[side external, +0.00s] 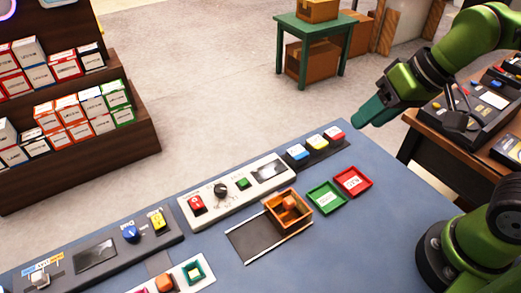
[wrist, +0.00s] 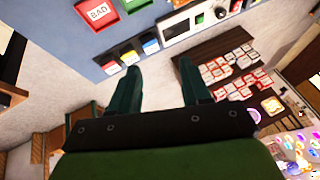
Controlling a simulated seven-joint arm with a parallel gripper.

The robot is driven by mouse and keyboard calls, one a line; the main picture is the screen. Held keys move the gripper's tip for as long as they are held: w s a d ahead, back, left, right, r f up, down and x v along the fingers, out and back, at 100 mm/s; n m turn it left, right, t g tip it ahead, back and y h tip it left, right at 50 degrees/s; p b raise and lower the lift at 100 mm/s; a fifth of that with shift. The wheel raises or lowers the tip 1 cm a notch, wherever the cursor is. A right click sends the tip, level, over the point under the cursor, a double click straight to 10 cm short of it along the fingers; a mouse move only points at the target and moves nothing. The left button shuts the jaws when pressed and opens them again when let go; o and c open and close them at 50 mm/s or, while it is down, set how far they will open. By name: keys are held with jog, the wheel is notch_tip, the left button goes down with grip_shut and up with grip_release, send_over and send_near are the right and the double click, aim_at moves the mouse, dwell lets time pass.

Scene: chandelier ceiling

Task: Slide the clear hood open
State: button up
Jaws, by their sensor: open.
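In the side external view, an orange-brown, box-like piece (side external: 288,208) with a small block inside sits at the right end of a dark track (side external: 262,238) with pale edge rails. It may be the hood; I cannot tell whether its walls are see-through. The track left of it is bare. My gripper (side external: 362,116) is up at the right, beyond the table's far edge and well apart from this piece. In the wrist view my gripper (wrist: 157,68) has its two dark green fingers spread with nothing between them. The orange-brown piece does not show clearly there.
A white control panel (side external: 232,192) lies behind the track. A green tray (side external: 326,197) and a red tray (side external: 352,181) lie to its right, near a row of coloured buttons (side external: 315,147). More panels (side external: 100,252) fill the left. The table's front right is clear.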

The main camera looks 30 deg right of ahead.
aim_at(289, 200)
jog(key=shift+w+a+n+g+h, duration=0.6)
jog(key=shift+w+a+g, duration=0.5)
jog(key=shift+a, duration=2.45)
jog(key=shift+w+a+n+g+h, duration=0.3)
jog(key=shift+w+a+g+h, duration=0.8)
jog(key=shift+a, duration=2.4)
jog(key=shift+y, duration=0.3)
jog(key=f, duration=1.7)
jog(key=shift+s+f, duration=0.1)
jog(key=shift+s, duration=0.15)
grip_shut()
